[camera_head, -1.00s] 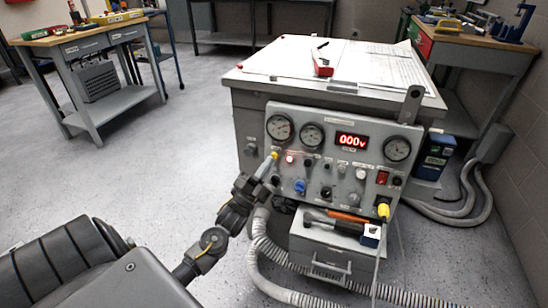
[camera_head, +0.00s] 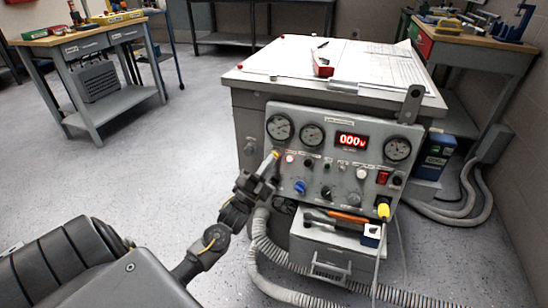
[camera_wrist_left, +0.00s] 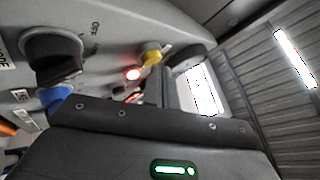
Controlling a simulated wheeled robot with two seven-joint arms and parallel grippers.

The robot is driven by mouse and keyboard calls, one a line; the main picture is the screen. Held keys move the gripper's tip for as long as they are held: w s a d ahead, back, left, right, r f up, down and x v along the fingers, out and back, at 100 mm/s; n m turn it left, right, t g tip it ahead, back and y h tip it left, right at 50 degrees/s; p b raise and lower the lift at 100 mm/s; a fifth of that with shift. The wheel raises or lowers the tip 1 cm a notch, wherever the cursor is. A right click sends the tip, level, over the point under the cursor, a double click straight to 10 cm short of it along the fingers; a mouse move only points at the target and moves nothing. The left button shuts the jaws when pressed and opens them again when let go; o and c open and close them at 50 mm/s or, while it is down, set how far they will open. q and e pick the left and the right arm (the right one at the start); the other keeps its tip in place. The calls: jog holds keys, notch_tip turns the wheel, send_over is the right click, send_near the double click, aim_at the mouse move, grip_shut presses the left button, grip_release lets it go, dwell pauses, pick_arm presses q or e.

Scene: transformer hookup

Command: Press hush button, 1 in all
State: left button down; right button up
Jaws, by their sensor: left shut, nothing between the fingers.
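The control panel (camera_head: 318,170) stands upright on the front of a grey cabinet. A yellow button (camera_head: 276,154) sits at its upper left, below the left gauge; it also shows in the left wrist view (camera_wrist_left: 152,54). I cannot read a hush label. A red lamp (camera_head: 289,158) is just right of the button; it glows in the left wrist view (camera_wrist_left: 132,73). My left gripper (camera_head: 269,164) is shut and empty, its tips right at the yellow button. I cannot tell whether they touch it, as the fingers partly cover that spot. My right gripper is out of view.
The panel also carries gauges, a red display (camera_head: 351,140), a blue knob (camera_head: 299,187) and a yellow plug (camera_head: 383,210). Grey hoses (camera_head: 268,262) lie on the floor. Workbenches stand left and right.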

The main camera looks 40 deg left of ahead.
pick_arm(q)
jog(key=shift+w+a, duration=0.1)
jog(key=shift+w, duration=0.15)
jog(key=shift+s, duration=0.1)
dwell(0.5)
jog(key=shift+s+d+p, duration=0.25)
jog(key=shift+s+p, duration=0.25)
jog(key=shift+s, duration=0.2)
jog(key=shift+r, duration=0.1)
jog(key=s+p, duration=0.1)
jog(key=s+d+p, duration=0.1)
jog(key=s, duration=0.1)
jog(key=s+p, duration=0.1)
jog(key=shift+s+d+r, duration=0.35)
jog(key=shift+r, duration=0.05)
